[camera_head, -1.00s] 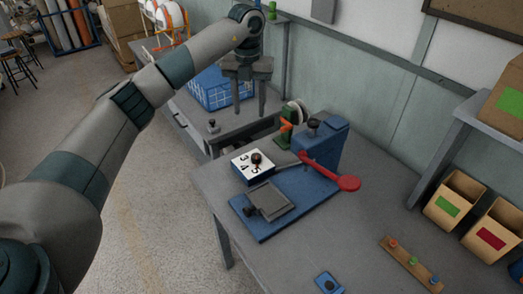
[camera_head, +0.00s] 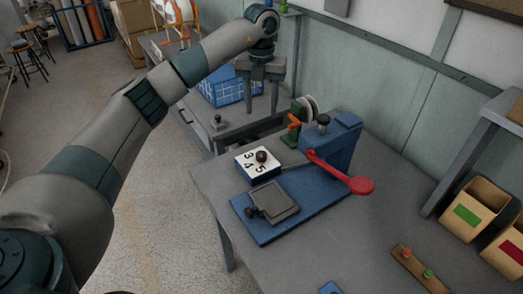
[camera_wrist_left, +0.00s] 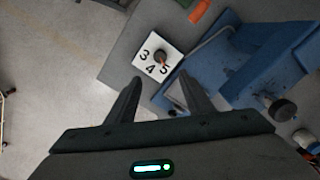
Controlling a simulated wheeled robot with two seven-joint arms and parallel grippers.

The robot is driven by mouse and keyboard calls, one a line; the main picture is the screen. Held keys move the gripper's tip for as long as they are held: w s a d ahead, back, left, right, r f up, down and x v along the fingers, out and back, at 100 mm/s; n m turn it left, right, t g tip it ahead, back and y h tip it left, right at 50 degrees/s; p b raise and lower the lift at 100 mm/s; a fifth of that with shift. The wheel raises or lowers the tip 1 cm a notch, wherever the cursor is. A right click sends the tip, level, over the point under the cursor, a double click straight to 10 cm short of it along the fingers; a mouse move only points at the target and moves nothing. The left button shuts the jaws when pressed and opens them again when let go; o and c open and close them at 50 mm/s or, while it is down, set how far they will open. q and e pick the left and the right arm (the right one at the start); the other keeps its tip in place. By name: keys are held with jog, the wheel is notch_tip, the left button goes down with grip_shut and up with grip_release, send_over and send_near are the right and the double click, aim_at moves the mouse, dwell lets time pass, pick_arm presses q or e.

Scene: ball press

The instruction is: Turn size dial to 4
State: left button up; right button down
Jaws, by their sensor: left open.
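The size dial (camera_head: 258,163) is a white square face on a blue block, with black numbers 3, 4 and 5 and a dark round knob (camera_head: 261,156) on top. In the left wrist view the dial face (camera_wrist_left: 143,68) shows beyond my fingertips, and the knob's small orange pointer is towards the 5. My left gripper (camera_head: 261,103) is open and empty, pointing down, above and behind the dial in the head view and apart from it. It also shows in the left wrist view (camera_wrist_left: 159,82), with nothing between its fingers. My right gripper is not in view.
A green device (camera_head: 297,130) with an orange handle is behind. Bins (camera_head: 474,206) and a peg strip (camera_head: 420,268) are at right.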

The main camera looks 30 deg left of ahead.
pick_arm(q)
jog(key=p, duration=0.3)
send_near(261, 154)
notch_tip(261, 154, down, 8)
jog(key=shift+w+f+p, duration=0.1)
jog(key=shift+f+p, duration=0.15)
jog(key=shift+p, duration=0.7)
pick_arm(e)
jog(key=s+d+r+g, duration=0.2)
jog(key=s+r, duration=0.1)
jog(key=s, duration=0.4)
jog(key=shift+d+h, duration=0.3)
pick_arm(q)
jog(key=c, duration=1.1)
